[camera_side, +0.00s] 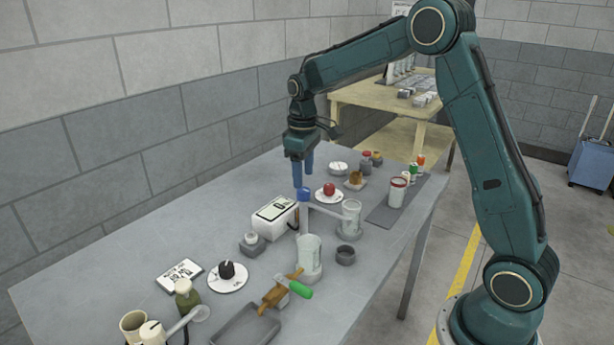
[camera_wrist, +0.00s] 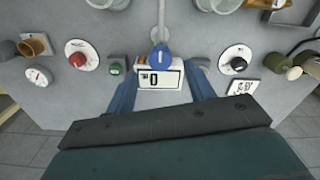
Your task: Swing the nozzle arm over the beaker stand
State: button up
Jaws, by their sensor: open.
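The nozzle arm (camera_side: 326,210) is a pale horizontal tube on an upright post, with a blue knob (camera_side: 303,194) on top. In the side view it points right, toward a clear beaker (camera_side: 351,214) on a round base. I cannot tell whether its tip is over that beaker or beside it. A second clear beaker (camera_side: 308,250) stands on a round stand (camera_side: 309,274) nearer the camera. My gripper (camera_side: 303,176) is open and points down at the knob. In the wrist view the blue knob (camera_wrist: 160,57) shows between the spread blue fingers; contact is unclear.
A white box with a display (camera_side: 272,217) stands just left of the post. A red-knobbed dial (camera_side: 329,191) and a black-knobbed dial (camera_side: 228,274) lie nearby.

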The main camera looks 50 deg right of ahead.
aim_at(303, 189)
jog(key=shift+f, duration=2.15)
jog(key=shift+c, duration=0.2)
grip_shut()
jog(key=shift+n, duration=0.4)
jog(key=n, duration=0.8)
jog(key=shift+r+n, duration=0.1)
jog(key=shift+n, duration=0.3)
